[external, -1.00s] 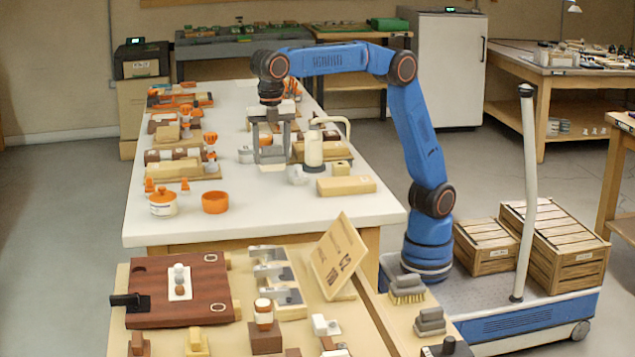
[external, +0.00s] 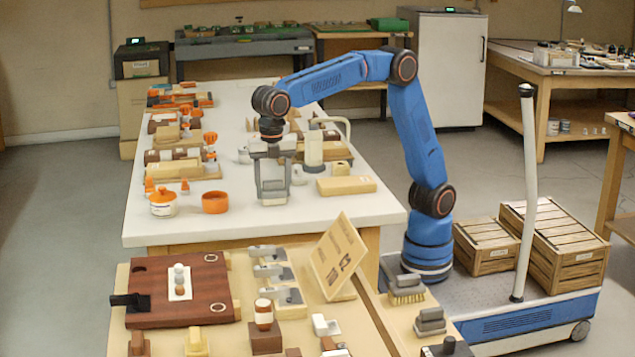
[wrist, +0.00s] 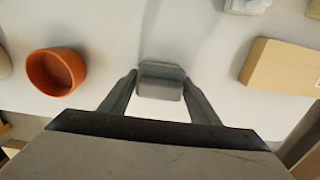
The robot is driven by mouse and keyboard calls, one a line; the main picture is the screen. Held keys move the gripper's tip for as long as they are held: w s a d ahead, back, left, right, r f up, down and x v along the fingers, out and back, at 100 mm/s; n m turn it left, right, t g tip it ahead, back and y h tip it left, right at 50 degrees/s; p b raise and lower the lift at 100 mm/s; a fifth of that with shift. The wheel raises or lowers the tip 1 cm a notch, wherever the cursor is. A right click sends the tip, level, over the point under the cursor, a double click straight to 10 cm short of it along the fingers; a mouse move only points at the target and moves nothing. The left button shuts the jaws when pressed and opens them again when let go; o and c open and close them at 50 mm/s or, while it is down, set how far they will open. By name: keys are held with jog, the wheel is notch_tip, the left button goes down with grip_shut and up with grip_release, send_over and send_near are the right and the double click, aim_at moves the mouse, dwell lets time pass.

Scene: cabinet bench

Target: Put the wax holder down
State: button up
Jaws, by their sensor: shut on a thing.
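The wax holder appears to be the small grey block (wrist: 160,81) between my fingertips in the wrist view. My gripper (wrist: 160,88) is shut on it, one finger at each side. In the external view my gripper (external: 273,195) points straight down at the near part of the white bench (external: 300,215).
An orange bowl (external: 215,203) stands to the left of my gripper, with a white orange-lidded pot (external: 163,204) beyond it. A pale wooden block (external: 346,185) lies to the right. A white pump-like stand (external: 314,150) is behind. The bench's front strip is clear.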

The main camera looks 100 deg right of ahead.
aim_at(273, 181)
jog(key=o, duration=1.2)
jog(key=shift+f, duration=0.1)
jog(key=shift+c, duration=0.2)
notch_tip(273, 181, up, 12)
jog(key=shift+f, duration=0.15)
jog(key=shift+r, duration=0.3)
